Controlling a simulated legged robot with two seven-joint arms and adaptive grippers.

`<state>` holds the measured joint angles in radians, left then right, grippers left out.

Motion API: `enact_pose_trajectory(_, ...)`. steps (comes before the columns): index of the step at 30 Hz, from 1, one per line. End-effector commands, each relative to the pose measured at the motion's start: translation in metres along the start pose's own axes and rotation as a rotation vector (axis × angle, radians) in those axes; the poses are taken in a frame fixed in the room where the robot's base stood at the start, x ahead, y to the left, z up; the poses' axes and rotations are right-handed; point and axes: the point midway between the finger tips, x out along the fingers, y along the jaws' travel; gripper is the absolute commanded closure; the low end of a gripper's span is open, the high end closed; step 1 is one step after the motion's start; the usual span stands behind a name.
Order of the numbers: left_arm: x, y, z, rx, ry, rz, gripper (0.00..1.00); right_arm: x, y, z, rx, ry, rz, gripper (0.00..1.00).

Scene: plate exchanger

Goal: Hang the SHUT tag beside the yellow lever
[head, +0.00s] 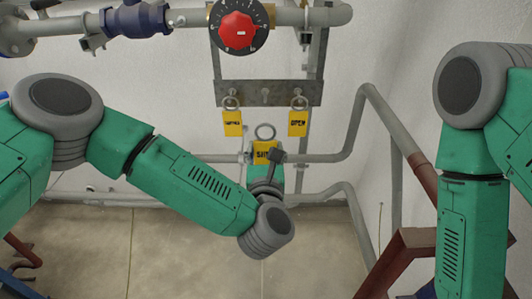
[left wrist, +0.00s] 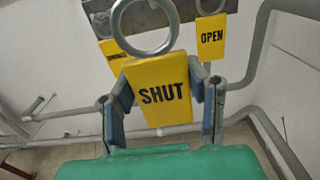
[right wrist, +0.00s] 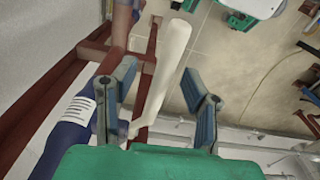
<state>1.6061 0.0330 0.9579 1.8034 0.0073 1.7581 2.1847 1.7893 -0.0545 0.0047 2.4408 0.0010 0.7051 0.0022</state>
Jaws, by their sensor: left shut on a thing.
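The yellow SHUT tag (head: 265,147) with a metal ring on top is in my left gripper (head: 268,168), below the tag rack in the head view. In the left wrist view the SHUT tag (left wrist: 158,95) stands upright between the fingers of my left gripper (left wrist: 163,112), ring uppermost. The gripper is shut on its lower part. My right gripper (right wrist: 162,98) shows in the right wrist view with its fingers apart and nothing held. I cannot make out a yellow lever in any view.
A metal rack (head: 285,92) on the wall carries an OPEN tag (head: 298,123) at right and another yellow tag (head: 232,123) at left; its middle shows no tag. A red knob (head: 239,31) sits above. Grey pipes (head: 356,115) run beside it. A red-brown frame (head: 402,245) stands at lower right.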

Motion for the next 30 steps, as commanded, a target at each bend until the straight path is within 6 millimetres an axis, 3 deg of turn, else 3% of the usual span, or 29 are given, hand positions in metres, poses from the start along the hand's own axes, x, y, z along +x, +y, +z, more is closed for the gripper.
enact_pose_trajectory(30, 0.031, 0.000, 0.000, 0.000, 0.000, 0.001, 0.85, 0.016, 0.000, 0.001, 0.000, 0.000, 0.000, 0.60)
